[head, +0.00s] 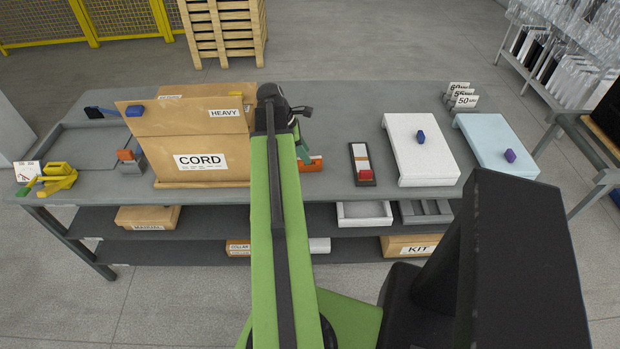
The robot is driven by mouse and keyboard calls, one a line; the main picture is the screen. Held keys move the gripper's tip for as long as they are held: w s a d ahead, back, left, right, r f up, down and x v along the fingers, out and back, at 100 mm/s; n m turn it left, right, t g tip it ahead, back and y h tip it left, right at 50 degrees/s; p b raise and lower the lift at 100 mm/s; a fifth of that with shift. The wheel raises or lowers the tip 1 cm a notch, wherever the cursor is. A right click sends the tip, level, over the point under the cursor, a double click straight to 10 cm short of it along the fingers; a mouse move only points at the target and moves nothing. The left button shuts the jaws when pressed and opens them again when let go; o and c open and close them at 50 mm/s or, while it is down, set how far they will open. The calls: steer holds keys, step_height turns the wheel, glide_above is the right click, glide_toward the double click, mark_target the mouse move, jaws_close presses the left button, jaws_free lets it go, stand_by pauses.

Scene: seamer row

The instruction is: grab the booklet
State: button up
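I cannot pick out a booklet with certainty in the head view. A small white printed piece (27,171) stands at the left end of the grey table. A narrow dark holder (361,164) with a pale paper-like strip and a red block lies right of the middle. My green arm reaches forward over the table. Its dark end, with my gripper (302,111), is above the table beside the CORD box. The fingers are small and partly hidden by the arm, so their opening is unclear. No held object shows.
A large cardboard CORD box (197,127) stands left of my arm. White (422,150) and pale blue (496,144) slabs lie at the right, with small blocks on them. Upright number cards (463,101) stand behind. Boxes and trays fill the shelf below. The back middle of the table is clear.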

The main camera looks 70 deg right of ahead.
mark_target(311, 170)
steer(key=shift+s+d+f, duration=0.15)
steer(key=shift+s+f, duration=0.05)
steer(key=shift+f, duration=0.5)
steer(key=shift+r, duration=0.15)
steer(key=b+x, duration=0.5)
steer(key=shift+w+f, duration=0.2)
steer(key=shift+f, duration=0.05)
steer(key=shift+r, duration=0.15)
jaws_close()
